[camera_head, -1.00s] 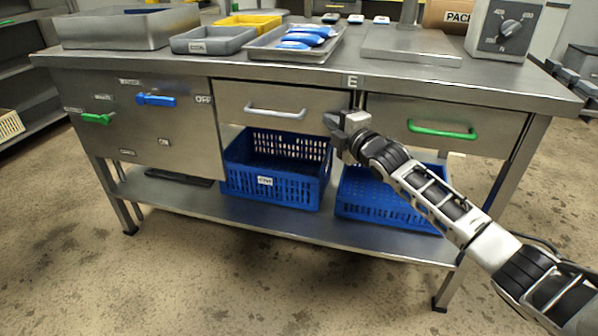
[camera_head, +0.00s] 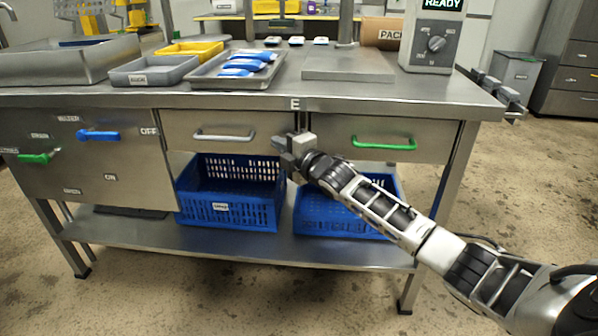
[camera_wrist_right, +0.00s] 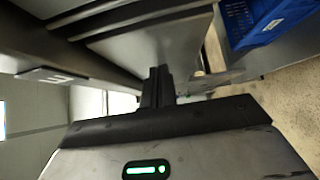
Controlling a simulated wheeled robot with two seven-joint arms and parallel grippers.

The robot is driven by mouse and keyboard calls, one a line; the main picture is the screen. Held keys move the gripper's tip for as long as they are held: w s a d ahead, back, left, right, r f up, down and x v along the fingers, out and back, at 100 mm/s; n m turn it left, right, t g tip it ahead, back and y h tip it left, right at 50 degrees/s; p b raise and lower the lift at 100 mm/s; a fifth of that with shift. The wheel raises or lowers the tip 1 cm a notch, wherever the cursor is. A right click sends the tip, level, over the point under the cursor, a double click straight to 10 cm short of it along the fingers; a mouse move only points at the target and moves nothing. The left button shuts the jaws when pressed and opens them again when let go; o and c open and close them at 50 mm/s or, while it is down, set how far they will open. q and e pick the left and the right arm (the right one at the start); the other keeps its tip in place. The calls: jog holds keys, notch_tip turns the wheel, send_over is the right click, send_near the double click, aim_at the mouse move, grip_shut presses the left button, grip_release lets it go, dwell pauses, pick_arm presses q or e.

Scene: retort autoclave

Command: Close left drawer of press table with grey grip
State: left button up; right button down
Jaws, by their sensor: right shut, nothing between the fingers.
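The press table (camera_head: 245,101) has a left drawer (camera_head: 175,124) with a grey grip (camera_head: 224,136) on its front. The drawer front looks close to flush under the tabletop; a small gap is hard to judge. My right gripper (camera_head: 281,145) is shut and empty at the right end of this drawer front, right of the grey grip and off it. Contact with the front cannot be made out. In the right wrist view the shut fingers (camera_wrist_right: 158,85) point at grey metal. My left gripper is not in view.
A right drawer with a green grip (camera_head: 384,144) is beside it. Blue crates (camera_head: 228,214) stand on the lower shelf. A panel with a blue handle (camera_head: 98,135) is at left. Trays (camera_head: 152,73) and a control box (camera_head: 433,45) are on top.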

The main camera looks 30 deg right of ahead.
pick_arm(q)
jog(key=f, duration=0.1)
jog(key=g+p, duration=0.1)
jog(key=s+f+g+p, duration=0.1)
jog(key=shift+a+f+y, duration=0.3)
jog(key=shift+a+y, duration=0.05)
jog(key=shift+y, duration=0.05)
pick_arm(e)
jog(key=s, duration=1.1)
jog(key=shift+s+a, duration=0.15)
jog(key=shift+s, duration=0.15)
